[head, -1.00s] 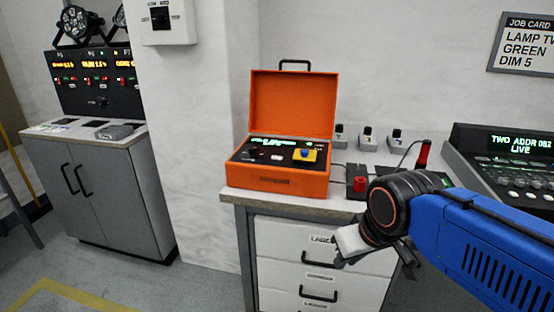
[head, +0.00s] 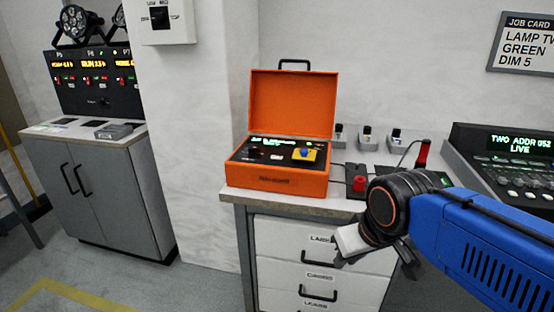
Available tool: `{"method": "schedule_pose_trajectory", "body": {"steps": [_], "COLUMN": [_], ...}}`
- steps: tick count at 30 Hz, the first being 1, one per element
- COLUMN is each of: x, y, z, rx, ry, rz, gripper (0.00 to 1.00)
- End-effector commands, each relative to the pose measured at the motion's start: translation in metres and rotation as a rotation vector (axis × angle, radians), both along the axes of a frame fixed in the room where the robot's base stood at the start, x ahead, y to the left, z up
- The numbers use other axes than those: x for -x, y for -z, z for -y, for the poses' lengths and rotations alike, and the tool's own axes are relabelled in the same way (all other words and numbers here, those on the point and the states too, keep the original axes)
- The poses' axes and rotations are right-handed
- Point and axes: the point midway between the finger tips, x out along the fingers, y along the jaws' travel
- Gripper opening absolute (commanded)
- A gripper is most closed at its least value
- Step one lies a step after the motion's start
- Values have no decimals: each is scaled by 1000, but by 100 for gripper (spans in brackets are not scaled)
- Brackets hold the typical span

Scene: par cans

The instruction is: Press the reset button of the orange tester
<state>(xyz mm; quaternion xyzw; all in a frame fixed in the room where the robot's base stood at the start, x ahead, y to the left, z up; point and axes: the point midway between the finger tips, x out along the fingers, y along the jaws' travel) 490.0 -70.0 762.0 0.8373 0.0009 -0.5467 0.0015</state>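The orange tester (head: 278,181) stands on the bench top with its lid (head: 292,103) raised. Its dark panel (head: 265,144) carries a lit green display, a blue button on a yellow plate (head: 307,154), a small white part (head: 276,156) and a dark red spot at the left. I cannot read which control is marked reset. My gripper (head: 375,262) hangs at the right, in front of the drawers, below and to the right of the tester and apart from it. My wrist hides much of it, and I cannot tell whether its fingers are apart.
A red-topped block (head: 359,184) and a red upright part (head: 423,155) stand right of the tester. A console (head: 510,160) sits at the far right. White drawers (head: 300,234) are under the bench.

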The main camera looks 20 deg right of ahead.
Motion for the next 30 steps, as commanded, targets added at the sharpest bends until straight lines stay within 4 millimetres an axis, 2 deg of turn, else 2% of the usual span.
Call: {"method": "schedule_pose_trajectory", "body": {"steps": [4, 6, 30], "x": [0, 0, 0], "y": [0, 0, 0], "z": [0, 0, 0], "rx": [0, 0, 0], "ry": [0, 0, 0], "rz": [0, 0, 0], "gripper": [17, 0, 0]}}
